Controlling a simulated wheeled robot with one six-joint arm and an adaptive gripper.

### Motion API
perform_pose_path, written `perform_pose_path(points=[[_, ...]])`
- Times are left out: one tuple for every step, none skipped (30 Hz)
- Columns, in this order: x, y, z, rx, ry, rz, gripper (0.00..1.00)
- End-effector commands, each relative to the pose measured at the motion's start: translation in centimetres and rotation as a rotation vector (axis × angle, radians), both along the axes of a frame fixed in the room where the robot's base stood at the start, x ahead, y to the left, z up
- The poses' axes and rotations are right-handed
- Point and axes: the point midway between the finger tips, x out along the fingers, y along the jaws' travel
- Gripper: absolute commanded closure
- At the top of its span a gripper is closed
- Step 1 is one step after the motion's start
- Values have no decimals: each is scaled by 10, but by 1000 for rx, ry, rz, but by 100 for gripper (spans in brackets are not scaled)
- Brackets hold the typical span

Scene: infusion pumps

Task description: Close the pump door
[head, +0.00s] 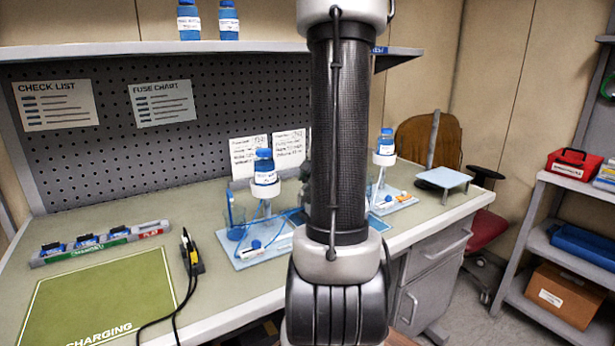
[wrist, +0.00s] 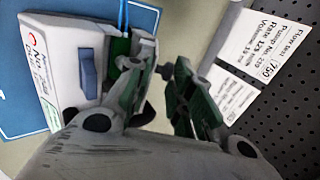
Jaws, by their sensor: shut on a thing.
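In the wrist view a white pump (wrist: 60,55) with red and dark lettering and a blue latch (wrist: 88,75) lies on a blue base (wrist: 20,75). A green-and-white edge of the pump door area (wrist: 122,48) shows at its right, looking open. My gripper (wrist: 158,75) is at this edge, with its left finger against it and its right finger on the other side. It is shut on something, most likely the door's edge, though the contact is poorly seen. In the head view my arm hides the gripper and this pump.
In the head view, bottle stands on blue bases flank my arm, at left (head: 264,190) and right (head: 385,155). A tester with black leads (head: 192,255) lies left of them. In the wrist view, paper notes (wrist: 245,55) and a pegboard (wrist: 295,110) are close at right.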

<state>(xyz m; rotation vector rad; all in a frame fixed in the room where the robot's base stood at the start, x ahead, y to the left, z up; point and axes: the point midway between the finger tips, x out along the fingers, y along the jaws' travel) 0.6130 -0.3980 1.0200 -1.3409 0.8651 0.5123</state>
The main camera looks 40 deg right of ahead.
Motion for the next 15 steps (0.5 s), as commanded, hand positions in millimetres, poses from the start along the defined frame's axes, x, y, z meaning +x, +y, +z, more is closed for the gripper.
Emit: perform_pose_path(points=[[-4, -1, -1, -4, -28, -10, 100], [-6, -1, -2, -8, -46, -11, 100], [-7, -1, -3, -13, -68, -10, 100], [-8, 0, -4, -16, -85, -9, 100], [-9, 0, -4, -21, -99, -10, 100], [-10, 1, -5, -24, -118, -8, 100], [-10, 1, -6, -28, -132, -7, 100], [-11, 1, -6, -32, -146, -7, 100], [-12, 2, -7, -35, -161, -6, 100], [-12, 2, -8, -38, -172, -6, 100], [-12, 2, -8, -40, -183, -5, 100], [-13, 2, -9, -44, -195, -4, 100], [-13, 3, -9, -47, -204, -3, 100], [-13, 3, -10, -48, -212, -1, 100], [-14, 3, -10, -51, -220, -2, 100]])
